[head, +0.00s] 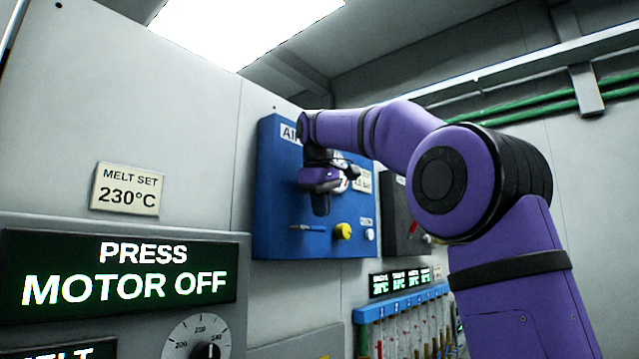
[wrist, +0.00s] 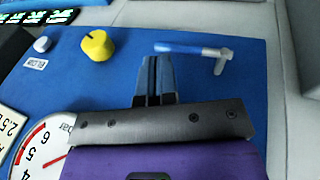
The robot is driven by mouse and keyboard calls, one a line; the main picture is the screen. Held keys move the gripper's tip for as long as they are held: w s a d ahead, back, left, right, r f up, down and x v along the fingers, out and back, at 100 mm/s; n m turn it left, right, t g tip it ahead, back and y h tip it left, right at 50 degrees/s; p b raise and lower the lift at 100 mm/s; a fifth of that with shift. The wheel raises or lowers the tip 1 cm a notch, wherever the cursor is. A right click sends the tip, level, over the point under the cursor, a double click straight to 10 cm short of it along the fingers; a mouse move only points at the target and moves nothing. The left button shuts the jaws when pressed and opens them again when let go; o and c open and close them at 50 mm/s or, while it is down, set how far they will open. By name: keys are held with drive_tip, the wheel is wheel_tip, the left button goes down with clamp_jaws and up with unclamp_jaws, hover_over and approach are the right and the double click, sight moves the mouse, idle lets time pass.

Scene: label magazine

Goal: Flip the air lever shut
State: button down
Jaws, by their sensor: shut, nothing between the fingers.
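The air lever (wrist: 188,48) has a blue handle and a pale metal end, and it lies roughly level on the blue air panel (wrist: 262,92). In the head view the lever (head: 307,228) sits low on the panel (head: 273,190), left of the yellow knob. My gripper (wrist: 157,62) is shut and empty. Its fingertips are close to the free end of the handle, just below it in the wrist view; I cannot tell whether they touch. In the head view my gripper (head: 321,210) is in front of the panel, above the lever, and hides part of the panel.
A yellow knob (wrist: 97,46) and a small white knob (wrist: 42,45) are beside the lever. A pressure gauge (wrist: 38,148) is partly in the wrist view. A dark box (head: 403,222) is right of the panel, and a rack of clear tubes (head: 405,320) is below.

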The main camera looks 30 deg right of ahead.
drive_tip(key=v, duration=0.8)
drive_tip(key=shift+a+r, duration=0.2)
drive_tip(key=shift+r, duration=0.05)
drive_tip(key=shift+s, duration=0.15)
drive_tip(key=s+a+f+m+y, duration=0.1)
drive_tip(key=s+a+f, duration=0.1)
drive_tip(key=s+f, duration=0.7)
drive_tip(key=s+a+f+m+t+y, duration=0.1)
drive_tip(key=s+f, duration=0.8)
drive_tip(key=f, duration=0.9)
drive_tip(key=s+a+f+m+t, duration=0.1)
drive_tip(key=s+a+f+m, duration=0.1)
drive_tip(key=s+f, duration=0.8)
wheel_tip(320, 180, down, 4)
drive_tip(key=shift+a+f+y, duration=0.15)
drive_tip(key=shift+a+y, duration=0.25)
drive_tip(key=shift+a, duration=0.15)
